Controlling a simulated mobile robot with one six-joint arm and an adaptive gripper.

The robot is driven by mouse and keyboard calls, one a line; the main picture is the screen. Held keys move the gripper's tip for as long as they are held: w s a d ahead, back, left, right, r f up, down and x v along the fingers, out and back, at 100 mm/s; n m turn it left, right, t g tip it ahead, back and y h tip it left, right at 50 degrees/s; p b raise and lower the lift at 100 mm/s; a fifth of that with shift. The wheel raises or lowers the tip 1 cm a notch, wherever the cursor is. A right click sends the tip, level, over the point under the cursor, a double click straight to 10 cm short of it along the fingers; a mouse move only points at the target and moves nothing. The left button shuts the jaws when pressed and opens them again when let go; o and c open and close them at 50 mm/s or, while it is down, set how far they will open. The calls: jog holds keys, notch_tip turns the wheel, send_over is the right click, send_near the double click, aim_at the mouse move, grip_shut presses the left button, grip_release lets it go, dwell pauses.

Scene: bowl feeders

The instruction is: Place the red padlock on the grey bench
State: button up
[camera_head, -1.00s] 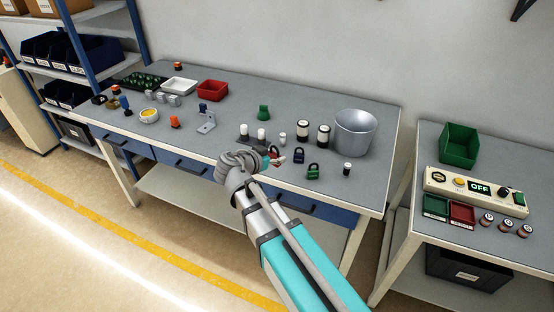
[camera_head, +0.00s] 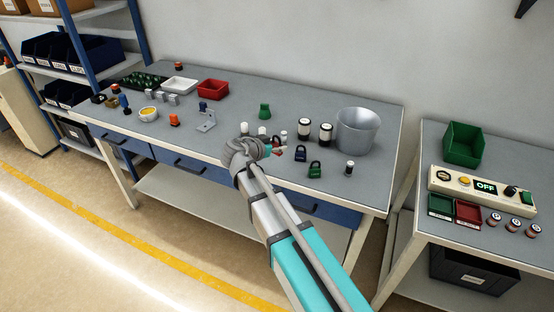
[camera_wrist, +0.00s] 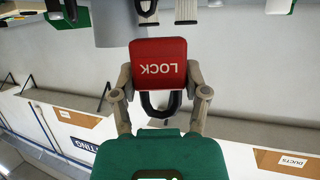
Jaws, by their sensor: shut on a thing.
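The red padlock (camera_wrist: 158,62) fills the middle of the wrist view, its "LOCK" lettering upside down and its dark shackle towards my gripper's base. My gripper (camera_wrist: 159,82) is shut on it, with one finger at each side of the red body. In the head view a little red of the padlock (camera_head: 278,154) shows beside my gripper (camera_head: 273,151), over the front part of the grey bench (camera_head: 240,106); my wrist hides some of the bench there. I cannot tell the exact gap between padlock and bench top.
A blue padlock (camera_head: 300,154) and a green padlock (camera_head: 315,170) stand just right of my gripper. White-topped cylinders (camera_head: 304,129) and a metal bucket (camera_head: 355,131) are behind. A green funnel-shaped piece (camera_head: 264,111) stands further back.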

jog(key=b, duration=0.5)
send_over(277, 162)
jog(key=f, duration=0.5)
jog(key=shift+s+f, duration=0.25)
jog(key=shift+s, duration=0.1)
jog(key=shift+w+f+b, duration=0.5)
jog(key=shift+f+b, duration=0.2)
jog(key=shift+f, duration=0.05)
jog(key=shift+s+f+b, duration=0.1)
jog(key=shift+f+b, duration=0.95)
jog(key=shift+f, duration=0.25)
jog(key=o, duration=1.2)
jog(key=shift+r, duration=0.1)
